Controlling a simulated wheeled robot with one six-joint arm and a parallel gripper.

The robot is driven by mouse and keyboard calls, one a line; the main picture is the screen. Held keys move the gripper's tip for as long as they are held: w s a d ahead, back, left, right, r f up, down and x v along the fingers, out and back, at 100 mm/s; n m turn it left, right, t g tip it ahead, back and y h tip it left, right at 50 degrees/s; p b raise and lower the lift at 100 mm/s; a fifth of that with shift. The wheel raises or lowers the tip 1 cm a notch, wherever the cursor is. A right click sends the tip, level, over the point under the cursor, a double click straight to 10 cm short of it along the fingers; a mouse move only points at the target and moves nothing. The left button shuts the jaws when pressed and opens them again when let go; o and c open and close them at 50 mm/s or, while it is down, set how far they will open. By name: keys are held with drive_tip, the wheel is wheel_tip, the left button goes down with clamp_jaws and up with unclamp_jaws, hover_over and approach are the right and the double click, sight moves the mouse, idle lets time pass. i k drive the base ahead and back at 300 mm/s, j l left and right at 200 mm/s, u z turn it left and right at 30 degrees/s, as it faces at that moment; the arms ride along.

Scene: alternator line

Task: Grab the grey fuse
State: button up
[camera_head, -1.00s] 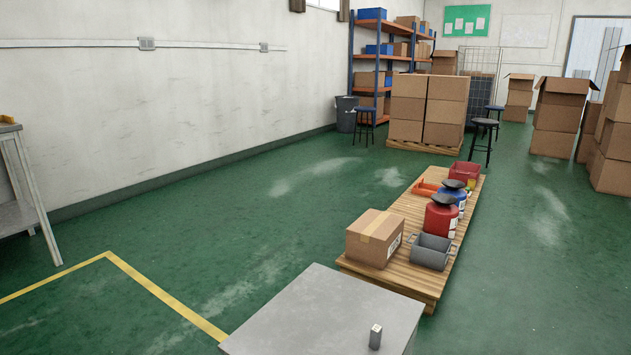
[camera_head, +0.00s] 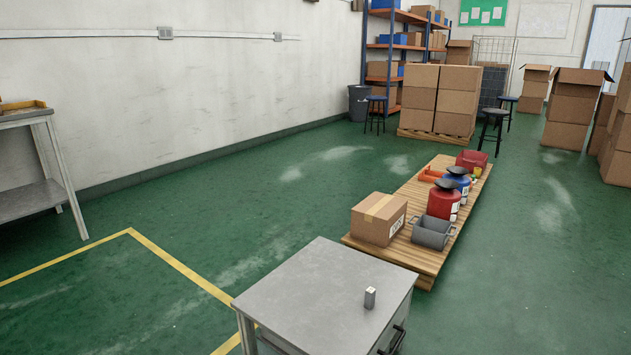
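A small grey block with a pale top, which looks like the grey fuse (camera_head: 370,298), stands upright on the right part of a grey metal cabinet top (camera_head: 310,290). It stands alone, with bare surface around it. My gripper is not in view, so its state and distance from the fuse do not show.
Past the cabinet, a low wooden pallet (camera_head: 380,249) bears a cardboard box (camera_head: 378,219), a grey bin (camera_head: 432,233), red and blue canisters and a red bin. A workbench (camera_head: 35,160) stands at left. Green floor (camera_head: 260,190) between it and the pallet is clear.

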sight(369, 293)
drive_tip(key=i+l, duration=0.8)
drive_tip(key=l, duration=0.15)
